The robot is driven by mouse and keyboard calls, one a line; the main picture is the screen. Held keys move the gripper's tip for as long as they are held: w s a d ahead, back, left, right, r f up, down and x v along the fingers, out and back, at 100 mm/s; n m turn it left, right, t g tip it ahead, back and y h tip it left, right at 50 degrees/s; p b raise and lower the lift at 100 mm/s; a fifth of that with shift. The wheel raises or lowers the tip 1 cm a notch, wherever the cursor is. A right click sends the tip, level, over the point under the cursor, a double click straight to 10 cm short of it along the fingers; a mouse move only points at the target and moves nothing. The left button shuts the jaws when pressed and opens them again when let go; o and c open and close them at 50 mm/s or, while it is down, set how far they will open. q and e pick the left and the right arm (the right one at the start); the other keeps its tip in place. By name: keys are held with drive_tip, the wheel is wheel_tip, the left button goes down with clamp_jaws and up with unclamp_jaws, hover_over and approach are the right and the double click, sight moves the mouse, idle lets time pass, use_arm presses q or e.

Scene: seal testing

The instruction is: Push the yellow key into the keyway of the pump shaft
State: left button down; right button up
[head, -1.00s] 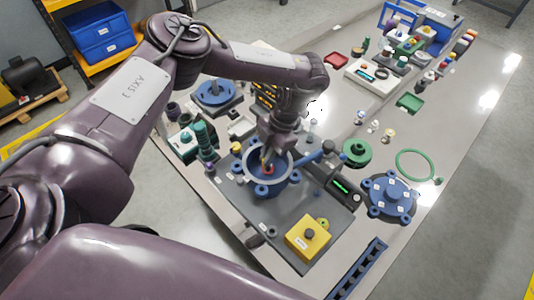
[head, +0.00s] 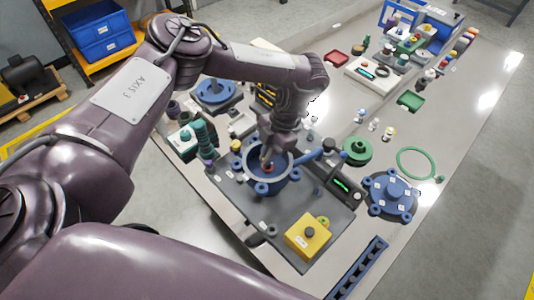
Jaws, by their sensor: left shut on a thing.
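The blue pump housing (head: 289,178) stands open on the grey plate, with the pump shaft upright inside it and a small red-orange part (head: 269,168) at its middle. My left gripper (head: 266,157) points down into the housing's mouth, over the shaft. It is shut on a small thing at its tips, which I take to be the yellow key. The key is too small and covered to make out clearly. The keyway cannot be seen, so I cannot tell whether the key touches it. My right gripper is out of view.
A yellow box with a black button (head: 307,237) stands at the plate's front. A blue cover (head: 390,194), a green pulley (head: 357,151) and a green ring (head: 415,164) lie to the right. Teal-topped items (head: 204,140) stand close on the left.

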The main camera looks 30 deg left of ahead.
use_arm(q)
drive_tip(key=shift+f, duration=0.2)
drive_tip(key=c, duration=1.5)
unclamp_jaws()
drive_tip(key=shift+r+p, duration=2.4)
drive_tip(key=shift+r, duration=0.15)
drive_tip(key=shift+f, duration=0.1)
